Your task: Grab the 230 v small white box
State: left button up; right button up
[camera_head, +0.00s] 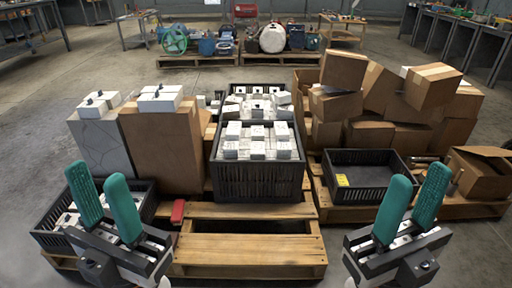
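Several small white boxes (257,132) stand in rows in the black crate (256,182) on the middle pallet; their print is too small to read, so I cannot tell which is the 230 v one. More white boxes lie in the crate behind and on top of the tall cartons at the left. My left gripper (98,182) is at the lower left with its two green fingers apart and nothing between them. My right gripper (416,188) is at the lower right, also open and empty. Both are in front of the crate and apart from it.
Tall cartons (163,150) stand left of the crate. A low black crate (45,236) with white items is partly behind my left gripper. The pallet's front slats (248,249) are bare.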

aim_at(231, 148)
jog(key=i+z, duration=0.25)
jog(key=i, duration=0.3)
jog(key=i+j+z, duration=0.25)
jog(key=i, duration=0.3)
jog(key=i+l, duration=0.05)
